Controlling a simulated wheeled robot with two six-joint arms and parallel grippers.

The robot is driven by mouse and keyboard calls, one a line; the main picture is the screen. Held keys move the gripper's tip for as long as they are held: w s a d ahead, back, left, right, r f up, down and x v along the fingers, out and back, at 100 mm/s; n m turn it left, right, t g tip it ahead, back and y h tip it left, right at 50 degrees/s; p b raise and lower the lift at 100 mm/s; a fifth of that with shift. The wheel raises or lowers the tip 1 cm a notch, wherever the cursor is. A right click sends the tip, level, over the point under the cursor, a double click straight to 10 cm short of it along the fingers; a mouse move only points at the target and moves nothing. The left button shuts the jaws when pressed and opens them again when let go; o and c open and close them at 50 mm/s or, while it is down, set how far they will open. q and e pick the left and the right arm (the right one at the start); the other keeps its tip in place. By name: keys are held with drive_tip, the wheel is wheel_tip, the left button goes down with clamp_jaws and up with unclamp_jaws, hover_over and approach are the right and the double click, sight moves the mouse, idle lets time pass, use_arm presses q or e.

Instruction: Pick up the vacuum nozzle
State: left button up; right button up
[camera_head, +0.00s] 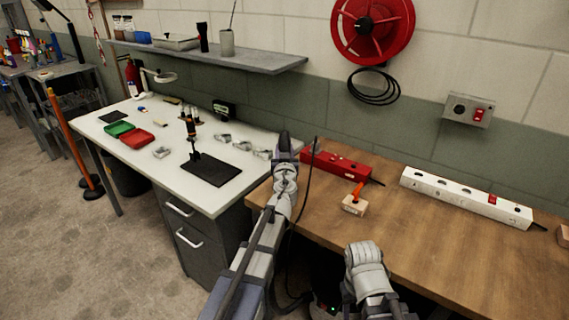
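I cannot make out a vacuum nozzle for certain. A small dark upright tool (195,152) stands at the edge of a black mat (214,170) on the white bench; it is too small to identify. My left gripper (284,141) reaches up over the gap between the white bench and the wooden table, seen from behind. Its fingers look dark and I cannot tell whether they are open or shut. My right arm (366,268) shows at the bottom in front of the wooden table; its fingers are hidden.
The wooden table holds a red box-like strip (335,167), a wooden block with an orange handle (354,203) and a long white strip (465,197). The white bench (165,185) carries red and green trays (137,138) and small metal parts. A shelf (215,57) overhangs it.

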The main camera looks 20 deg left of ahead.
use_arm(q)
clamp_jaws()
wheel_tip(320, 180, up, 10)
drive_tip(key=p, duration=1)
